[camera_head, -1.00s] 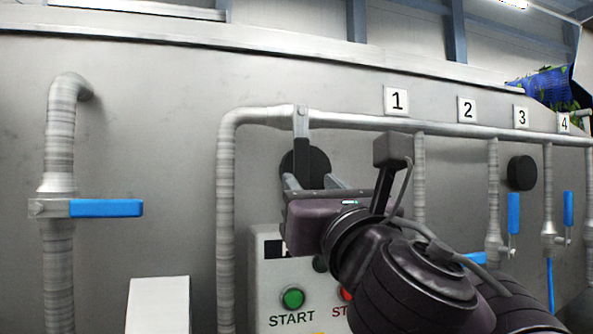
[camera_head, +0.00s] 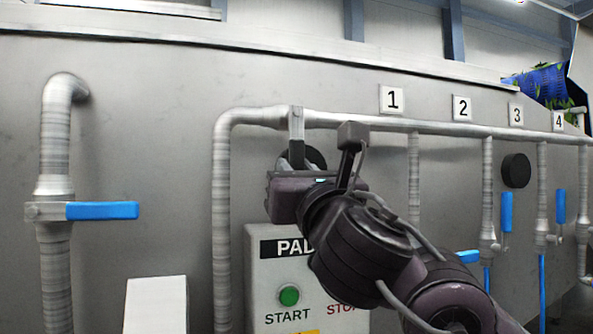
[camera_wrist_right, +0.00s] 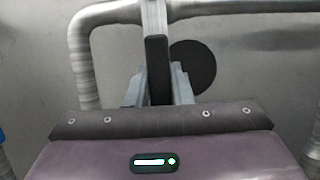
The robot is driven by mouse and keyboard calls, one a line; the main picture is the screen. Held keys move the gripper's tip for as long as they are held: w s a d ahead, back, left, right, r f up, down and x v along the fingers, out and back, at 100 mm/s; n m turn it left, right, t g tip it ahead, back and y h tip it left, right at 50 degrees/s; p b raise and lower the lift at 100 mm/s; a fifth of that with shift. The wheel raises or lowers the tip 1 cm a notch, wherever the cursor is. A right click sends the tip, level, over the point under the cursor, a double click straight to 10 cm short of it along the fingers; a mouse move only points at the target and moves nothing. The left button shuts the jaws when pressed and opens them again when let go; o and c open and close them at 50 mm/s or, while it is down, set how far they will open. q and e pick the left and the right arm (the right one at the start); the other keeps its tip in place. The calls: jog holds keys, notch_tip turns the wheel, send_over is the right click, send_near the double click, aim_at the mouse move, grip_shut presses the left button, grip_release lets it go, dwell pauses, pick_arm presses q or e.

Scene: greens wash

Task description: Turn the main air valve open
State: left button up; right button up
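A valve lever (camera_head: 296,128), grey with a dark face, hangs straight down from the left end of the grey header pipe. I take it for the main air valve; no label on it is seen. In the right wrist view the dark lever (camera_wrist_right: 157,70) stands between the two fingers of my right gripper (camera_wrist_right: 159,88), which seem to press on both its sides. In the head view my right gripper (camera_head: 299,162) is at the lever's lower end, partly hidden by its own body. My left gripper is not in view.
A separate pipe at the left carries a valve with a blue handle (camera_head: 102,210). A panel with a green START button (camera_head: 289,295) is below my right arm. Numbered branch pipes with blue handles (camera_head: 507,212) stand at the right. A black disc (camera_head: 516,170) is on the wall.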

grip_shut()
jog(key=shift+d, duration=0.1)
jog(key=shift+w+d+r+n+g+y+b, duration=0.35)
jog(key=shift+d+n+y, duration=0.35)
jog(key=shift+n, duration=1)
jog(key=shift+w+d+r+n+g+y+b, duration=0.15)
jog(key=shift+d+n+g+y+b, duration=0.4)
jog(key=shift+n, duration=1.15)
jog(key=shift+w+d+r+n+g+y+b, duration=0.2)
jog(key=shift+d+n+g+y, duration=0.5)
jog(key=shift+n, duration=1)
jog(key=shift+d+y, duration=0.2)
jog(key=shift+y, duration=0.05)
jog(key=o, duration=0.8)
grip_release()
